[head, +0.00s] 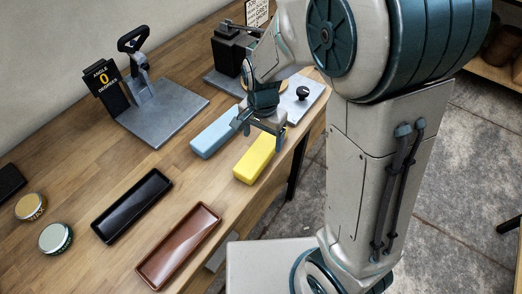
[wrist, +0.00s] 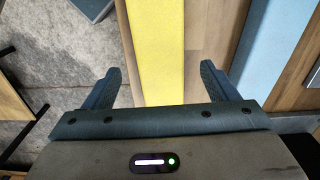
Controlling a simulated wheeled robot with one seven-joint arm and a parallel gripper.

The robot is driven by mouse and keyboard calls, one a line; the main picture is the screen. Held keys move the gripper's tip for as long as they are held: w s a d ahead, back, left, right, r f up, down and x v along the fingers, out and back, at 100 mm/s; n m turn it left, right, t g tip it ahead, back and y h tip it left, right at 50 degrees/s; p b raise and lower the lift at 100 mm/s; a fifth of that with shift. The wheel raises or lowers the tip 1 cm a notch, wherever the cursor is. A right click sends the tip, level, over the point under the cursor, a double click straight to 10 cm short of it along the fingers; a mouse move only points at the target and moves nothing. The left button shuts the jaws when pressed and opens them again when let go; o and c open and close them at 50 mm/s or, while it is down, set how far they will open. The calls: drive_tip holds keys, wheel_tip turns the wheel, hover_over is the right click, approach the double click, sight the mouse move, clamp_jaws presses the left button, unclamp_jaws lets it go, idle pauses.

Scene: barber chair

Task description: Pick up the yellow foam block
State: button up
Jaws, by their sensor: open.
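The yellow foam block (head: 256,160) lies on the wooden table near its front edge, beside a light blue block (head: 213,134) on its left. My gripper (head: 256,128) is above the far part of the yellow block, with its fingers apart. The blue block (wrist: 268,45) lies outside the right finger. I cannot tell the exact height of the fingers over the yellow block, and no contact shows.
A black tray (head: 132,206) and a brown tray (head: 179,245) lie on the near table. Two round tins, gold (head: 30,207) and pale green (head: 56,238), stand at left. An angle fixture (head: 160,110) stands behind. A grey plate with a black knob (head: 303,94) lies beyond the blocks.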

sight(263, 146)
drive_tip(key=shift+w+f, duration=0.1)
drive_tip(key=shift+f, duration=2.6)
drive_tip(key=c, duration=1.1)
